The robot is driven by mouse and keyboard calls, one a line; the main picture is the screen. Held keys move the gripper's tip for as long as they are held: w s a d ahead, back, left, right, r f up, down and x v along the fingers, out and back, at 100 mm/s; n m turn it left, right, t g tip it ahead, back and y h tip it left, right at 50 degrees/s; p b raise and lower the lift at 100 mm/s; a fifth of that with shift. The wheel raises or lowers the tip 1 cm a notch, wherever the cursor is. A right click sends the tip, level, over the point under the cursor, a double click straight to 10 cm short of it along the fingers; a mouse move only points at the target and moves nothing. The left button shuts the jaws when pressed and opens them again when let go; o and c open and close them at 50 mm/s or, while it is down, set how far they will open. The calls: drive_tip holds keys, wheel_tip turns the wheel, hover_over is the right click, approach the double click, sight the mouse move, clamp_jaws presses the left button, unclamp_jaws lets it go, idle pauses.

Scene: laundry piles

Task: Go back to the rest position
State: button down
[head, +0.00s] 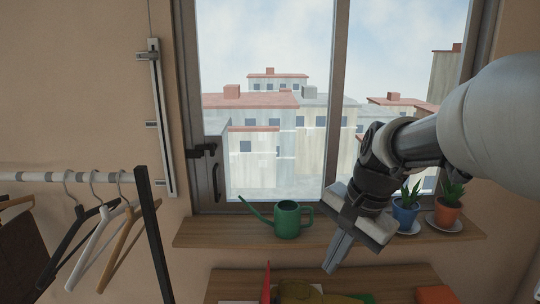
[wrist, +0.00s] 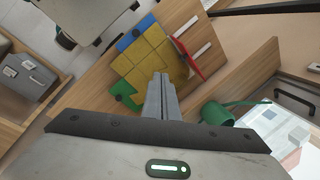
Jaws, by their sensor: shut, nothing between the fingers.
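My gripper (head: 338,255) is in front of the window sill in the head view, tilted with its fingers pointing down and slightly left. Its two fingers are together and nothing is between them. In the wrist view the shut fingers (wrist: 161,98) point over a wooden top. My arm reaches in from the right of the head view and hides part of the window and sill. The gripper is apart from the coloured cloths (head: 303,293) below it, of which only the upper part shows.
A green watering can (head: 287,219) and plants in blue (head: 405,214) and orange (head: 448,212) pots stand on the sill (head: 210,233), close to my gripper. Hangers (head: 97,240) hang from a rail at left. Yellow cloth (wrist: 160,58) lies on the wooden top (wrist: 92,88).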

drive_tip(key=s+r+n+t+h+p, duration=0.1)
drive_tip(key=s+r+n, duration=0.2)
drive_tip(key=s, duration=0.3)
drive_tip(key=s+d+r+n+t+h+p, duration=0.1)
drive_tip(key=s+r+n+t+p, duration=0.1)
drive_tip(key=s+n, duration=0.4)
drive_tip(key=shift+s+d+r+t, duration=0.25)
drive_tip(key=shift+s+r, duration=0.3)
drive_tip(key=shift+r, duration=0.35)
